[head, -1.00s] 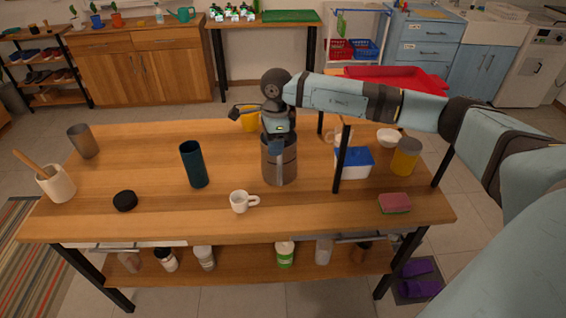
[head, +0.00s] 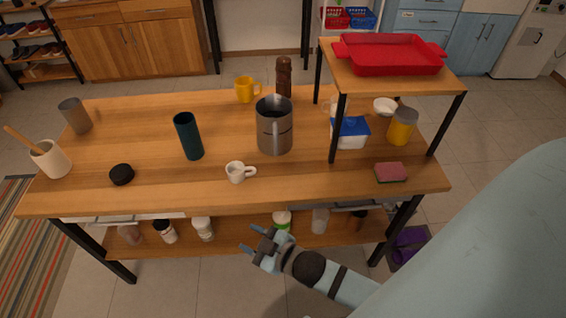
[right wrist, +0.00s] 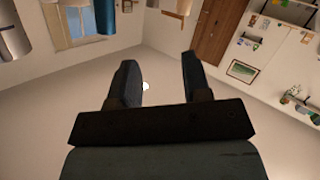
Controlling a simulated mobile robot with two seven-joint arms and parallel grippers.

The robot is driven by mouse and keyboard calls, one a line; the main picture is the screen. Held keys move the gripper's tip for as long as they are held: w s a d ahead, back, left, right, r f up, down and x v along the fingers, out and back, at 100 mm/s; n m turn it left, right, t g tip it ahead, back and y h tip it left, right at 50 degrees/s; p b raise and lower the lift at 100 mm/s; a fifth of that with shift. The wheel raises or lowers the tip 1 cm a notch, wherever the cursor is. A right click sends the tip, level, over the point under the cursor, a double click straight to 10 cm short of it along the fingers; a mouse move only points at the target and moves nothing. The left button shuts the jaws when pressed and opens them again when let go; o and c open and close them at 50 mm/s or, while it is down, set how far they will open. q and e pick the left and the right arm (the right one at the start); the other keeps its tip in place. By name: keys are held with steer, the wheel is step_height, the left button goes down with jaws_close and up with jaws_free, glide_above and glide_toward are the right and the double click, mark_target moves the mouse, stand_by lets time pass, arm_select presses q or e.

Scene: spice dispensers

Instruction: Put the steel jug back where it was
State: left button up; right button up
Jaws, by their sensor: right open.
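My left gripper is not in view.
A raised shelf with a red tray (head: 390,58) is on the right. A sponge (head: 391,173) lies near the front edge.

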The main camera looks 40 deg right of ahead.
steer(key=s+d+f+m+g+h, duration=0.2)
steer(key=s+f+m, duration=0.3)
steer(key=s, duration=0.3)
steer(key=shift+s+d+f+g, duration=0.3)
steer(key=shift+d+f+g, duration=0.05)
steer(key=shift+f+g, duration=0.45)
step_height(320, 180, up, 10)
steer(key=p, duration=1)
steer(key=shift+s+d+f, duration=0.15)
steer(key=shift+d+f, duration=0.1)
steer(key=shift+a+r, duration=0.1)
steer(key=shift+r, duration=0.2)
